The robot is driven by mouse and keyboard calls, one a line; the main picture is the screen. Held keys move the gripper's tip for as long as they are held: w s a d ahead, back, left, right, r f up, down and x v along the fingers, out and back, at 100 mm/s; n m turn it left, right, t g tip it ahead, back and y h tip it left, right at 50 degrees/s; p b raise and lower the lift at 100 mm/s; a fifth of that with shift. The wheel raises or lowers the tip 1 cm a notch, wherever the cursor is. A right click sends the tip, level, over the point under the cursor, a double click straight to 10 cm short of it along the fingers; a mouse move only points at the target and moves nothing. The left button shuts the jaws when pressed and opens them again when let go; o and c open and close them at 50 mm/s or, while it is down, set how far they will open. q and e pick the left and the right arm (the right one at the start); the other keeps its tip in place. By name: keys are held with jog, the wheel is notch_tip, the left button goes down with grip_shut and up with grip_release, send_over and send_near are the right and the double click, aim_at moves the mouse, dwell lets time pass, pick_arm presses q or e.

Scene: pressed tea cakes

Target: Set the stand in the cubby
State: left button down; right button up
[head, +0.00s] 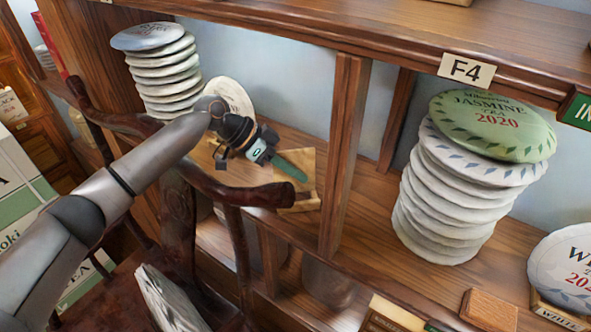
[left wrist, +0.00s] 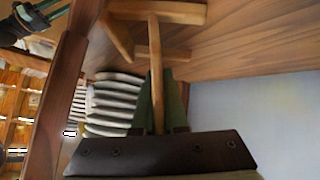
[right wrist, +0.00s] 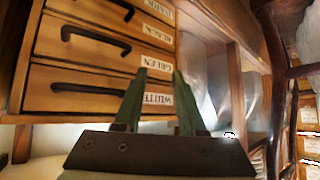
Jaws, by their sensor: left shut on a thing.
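The light wooden stand (head: 302,180) is in the left cubby, at the right of that compartment. In the left wrist view the stand (left wrist: 156,70) shows its bars close to the wooden shelf surface; I cannot tell if it touches. My left gripper (head: 292,166) reaches into the cubby over the chair and is shut on the stand; its green fingers also show in the left wrist view (left wrist: 160,100). The cubby (head: 205,235) has a shelf floor and a post on its right. My right gripper (right wrist: 158,85) is open and empty before labelled drawers, outside the head view.
A stack of pale tea cakes (head: 165,75) and a leaning cake (head: 232,98) share the left cubby. A divider post (head: 345,150) separates it from a stack topped by a green JASMINE cake (head: 492,125). A dark wooden chair (head: 180,205) stands in front. Drawers (right wrist: 95,60) face my right gripper.

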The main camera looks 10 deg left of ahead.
pick_arm(q)
jog(key=shift+f, duration=0.4)
jog(key=c, duration=0.9)
grip_release()
